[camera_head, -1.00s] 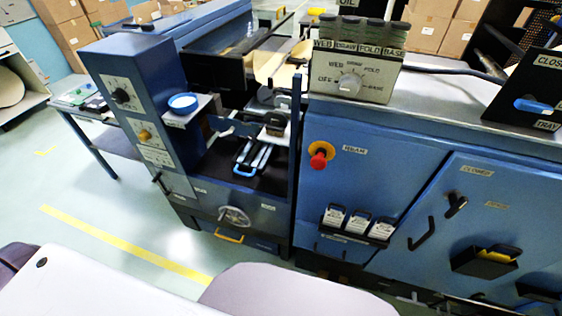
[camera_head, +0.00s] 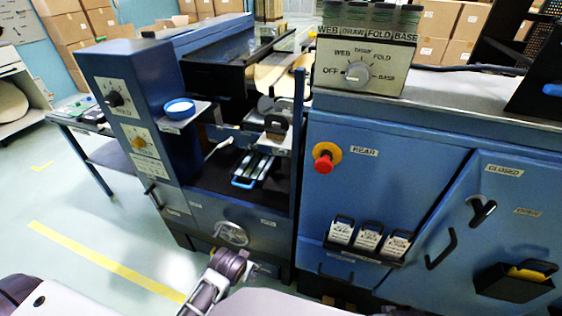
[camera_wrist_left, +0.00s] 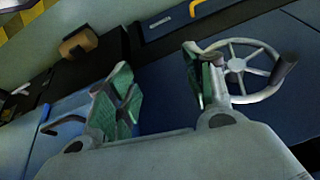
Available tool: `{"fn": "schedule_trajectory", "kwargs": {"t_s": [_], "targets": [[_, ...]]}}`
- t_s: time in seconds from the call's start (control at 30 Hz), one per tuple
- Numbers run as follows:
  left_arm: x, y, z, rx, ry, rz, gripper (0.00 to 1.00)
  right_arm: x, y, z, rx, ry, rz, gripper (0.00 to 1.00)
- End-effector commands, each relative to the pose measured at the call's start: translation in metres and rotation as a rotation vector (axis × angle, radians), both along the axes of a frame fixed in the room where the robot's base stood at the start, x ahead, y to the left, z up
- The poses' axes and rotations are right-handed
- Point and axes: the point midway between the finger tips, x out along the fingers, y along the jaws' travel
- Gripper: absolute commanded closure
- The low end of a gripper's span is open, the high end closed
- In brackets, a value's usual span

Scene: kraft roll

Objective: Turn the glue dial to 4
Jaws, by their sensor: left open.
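Two dials sit on the blue column at the left in the head view: a black knob (camera_head: 116,98) on a pale marked plate and, below it, a yellow knob (camera_head: 138,144) on another plate. The lettering is too small to tell which is the glue dial or where either points. My left gripper (camera_head: 243,268) is low at the bottom centre, in front of the machine, below and right of both dials and apart from them. In the left wrist view its two green-padded fingers (camera_wrist_left: 160,92) are spread with nothing between them. My right gripper is not in view.
A spoked handwheel (camera_head: 232,233) is close to my left gripper; it also shows beside the right finger in the wrist view (camera_wrist_left: 237,68). A blue round dish (camera_head: 180,108) sits on a ledge beside the column. A red button (camera_head: 324,158) and selector knob (camera_head: 357,74) are further right. Floor at left is clear.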

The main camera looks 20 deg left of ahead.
Motion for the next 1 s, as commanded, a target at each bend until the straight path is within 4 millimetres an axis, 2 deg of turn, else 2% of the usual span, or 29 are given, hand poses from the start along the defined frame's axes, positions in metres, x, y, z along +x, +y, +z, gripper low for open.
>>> {"fn": "schedule_trajectory", "kwargs": {"t_s": [0.17, 0.37, 0.57, 0.7, 1.0], "targets": [[0.021, 0.007, 0.027, 0.027, -0.095, 0.025, 0.48, 0.001, 0.000, -0.005, 0.001, -0.006, 0.000, 0.60], [0.053, 0.016, 0.062, 0.070, -0.248, 0.063, 0.48, 0.001, 0.000, -0.026, 0.001, -0.003, 0.002, 0.60], [0.090, 0.024, 0.095, 0.117, -0.426, 0.086, 0.48, -0.001, 0.001, -0.064, 0.001, 0.002, 0.006, 0.60], [0.115, 0.026, 0.118, 0.146, -0.553, 0.087, 0.48, -0.006, 0.000, -0.097, 0.001, 0.011, 0.008, 0.60], [0.165, 0.017, 0.164, 0.199, -0.822, 0.036, 0.48, -0.025, -0.003, -0.172, 0.000, 0.029, 0.013, 0.60]]}}
